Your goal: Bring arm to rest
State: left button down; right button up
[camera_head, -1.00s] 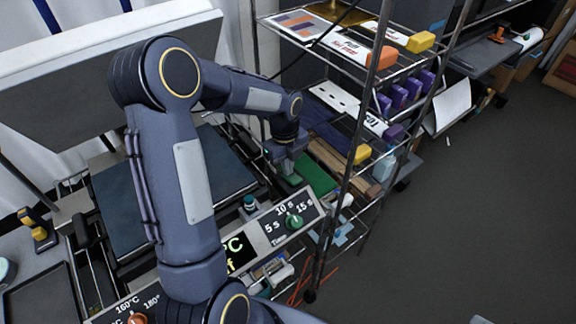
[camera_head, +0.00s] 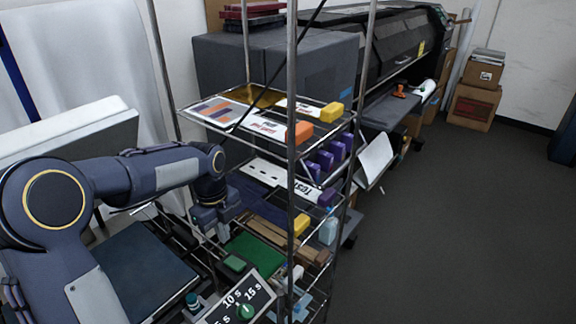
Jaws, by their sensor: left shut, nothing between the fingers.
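My left arm comes in from the left edge, bent at the elbow, and reaches right toward the metal rack. My left gripper (camera_head: 218,228) hangs at its end, shut and empty, just left of the rack shelves and above the far right side of the heat press. The heat press's dark lower plate (camera_head: 145,270) lies below the arm. Its raised upper plate (camera_head: 75,150) stands behind the arm. The timer panel (camera_head: 240,300) with a green knob shows at the bottom, partly cut off. My right gripper is not in view.
The wire rack (camera_head: 291,150) stands close to the right of my left gripper, holding film sheets and coloured blocks. A large black printer (camera_head: 385,45) and cardboard boxes (camera_head: 473,105) stand farther back. The grey floor (camera_head: 450,230) at the right is clear.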

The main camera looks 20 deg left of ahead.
pick_arm(q)
jog(key=s+d+r+n+t+h, duration=0.1)
jog(key=s+d+n+t, duration=0.1)
jog(key=s+n, duration=0.5)
jog(key=s+d+r+n+t+h, duration=0.1)
jog(key=s+d+n, duration=0.3)
jog(key=s+n, duration=0.4)
jog(key=s+d+r+n+t+h, duration=0.1)
jog(key=s+d+r+n+t, duration=0.1)
jog(key=s+n, duration=0.5)
jog(key=shift+s+d+r+n+t, duration=0.15)
jog(key=shift+d+r+n+t, duration=0.3)
jog(key=shift+n, duration=0.55)
jog(key=shift+f, duration=0.1)
